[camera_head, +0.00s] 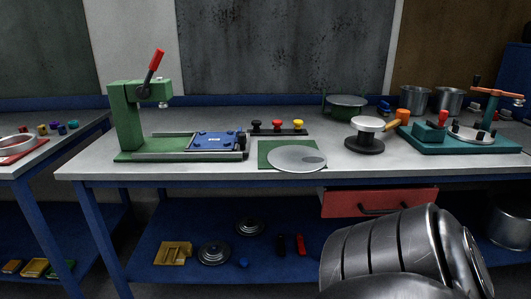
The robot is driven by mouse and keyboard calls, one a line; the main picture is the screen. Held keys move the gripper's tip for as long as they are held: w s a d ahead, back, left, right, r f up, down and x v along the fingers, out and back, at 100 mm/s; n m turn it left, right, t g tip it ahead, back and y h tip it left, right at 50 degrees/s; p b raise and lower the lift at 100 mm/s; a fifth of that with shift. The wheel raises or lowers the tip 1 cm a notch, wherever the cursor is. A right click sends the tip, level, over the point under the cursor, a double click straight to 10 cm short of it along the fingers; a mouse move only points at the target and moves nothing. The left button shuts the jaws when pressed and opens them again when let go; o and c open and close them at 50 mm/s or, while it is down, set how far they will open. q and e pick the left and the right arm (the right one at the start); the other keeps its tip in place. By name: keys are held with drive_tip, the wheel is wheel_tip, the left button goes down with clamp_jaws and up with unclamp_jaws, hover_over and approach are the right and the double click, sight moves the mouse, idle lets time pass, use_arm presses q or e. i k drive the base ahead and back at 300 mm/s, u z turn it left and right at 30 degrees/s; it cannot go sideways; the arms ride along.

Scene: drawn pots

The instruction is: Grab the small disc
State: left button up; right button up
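A small pale round disc (367,124) sits on top of a dark round stand (365,146) right of the table's middle. A larger flat grey disc (290,157) lies on a green square mat (268,147) near the table's front edge. It has a darker oval patch on its right part; I cannot tell whether that is a shadow or a separate piece. Neither of my grippers shows. A grey metal arm part of mine fills the lower right, in front of the table.
A green press (126,120) with a red-tipped lever and blue plate (215,141) stands left. A row of coloured knobs (277,126) is behind the mat. A teal fixture (450,141) and metal pots (414,99) stand right. A red drawer (378,202) hangs below.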

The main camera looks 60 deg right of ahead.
sight(293, 158)
drive_tip(key=z, duration=0.45)
drive_tip(key=i, duration=1)
drive_tip(key=z, duration=0.9)
